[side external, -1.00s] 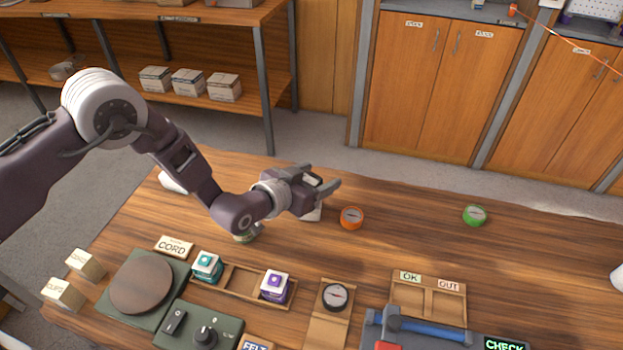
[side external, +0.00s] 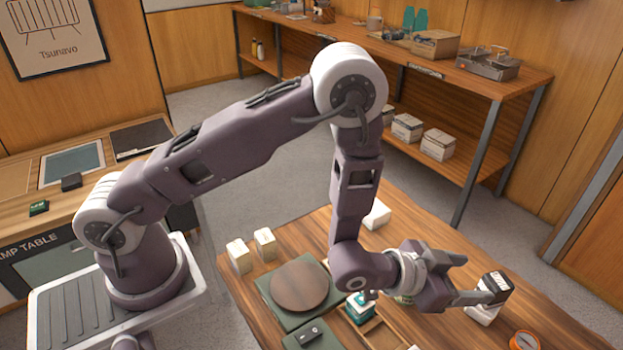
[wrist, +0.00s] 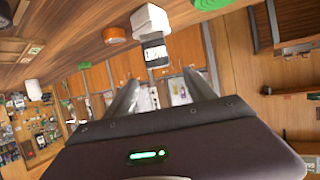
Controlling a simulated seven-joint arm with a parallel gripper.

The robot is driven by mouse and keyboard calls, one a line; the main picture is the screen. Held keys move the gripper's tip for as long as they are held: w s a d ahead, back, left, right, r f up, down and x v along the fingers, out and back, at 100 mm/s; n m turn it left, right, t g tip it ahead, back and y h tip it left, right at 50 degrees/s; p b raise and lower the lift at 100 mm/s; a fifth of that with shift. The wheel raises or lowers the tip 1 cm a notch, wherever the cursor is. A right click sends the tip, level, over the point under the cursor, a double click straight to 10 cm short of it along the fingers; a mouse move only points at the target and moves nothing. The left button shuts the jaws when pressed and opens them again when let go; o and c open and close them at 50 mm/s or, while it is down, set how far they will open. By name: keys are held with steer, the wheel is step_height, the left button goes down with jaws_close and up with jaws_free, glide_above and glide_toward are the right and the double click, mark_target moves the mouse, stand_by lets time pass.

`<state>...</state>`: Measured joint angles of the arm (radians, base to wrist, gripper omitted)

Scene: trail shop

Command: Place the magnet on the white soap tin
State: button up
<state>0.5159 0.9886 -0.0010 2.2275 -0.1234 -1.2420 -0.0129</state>
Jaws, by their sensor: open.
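A small dark block with white lettering (side external: 495,286) sits on top of a white block-like tin (side external: 482,313) on the wooden table. The dark block looks like the magnet, but I cannot read its lettering surely. My gripper (side external: 477,280) is open, level and low over the table, with its fingers pointing at the dark block. In the wrist view, which is upside down, the dark block (wrist: 155,52) rests against the white tin (wrist: 150,19), between the lines of my two open fingers (wrist: 163,88). I cannot tell whether a finger touches it.
A white block (side external: 376,214) stands behind my arm.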

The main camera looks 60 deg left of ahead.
steer(key=s+a+r+n+g+y, duration=0.1)
steer(key=s+a+r, duration=0.1)
steer(key=a+r, duration=0.5)
steer(key=s+a+r+n+g+y, duration=0.15)
steer(key=a+r, duration=0.35)
steer(key=r, duration=0.5)
steer(key=s+a+r+g, duration=0.1)
steer(key=s+a, duration=0.2)
steer(key=s, duration=0.6)
steer(key=s+a+r+n+g+y, duration=0.1)
steer(key=s+a, duration=0.3)
steer(key=s, duration=0.5)
steer(key=s+a+r+n+g+y, duration=0.1)
steer(key=s+a, duration=0.3)
steer(key=s, duration=0.4)
steer(key=shift+s+r+g, duration=0.4)
steer(key=shift+r+g, duration=0.25)
steer(key=shift+r, duration=0.05)
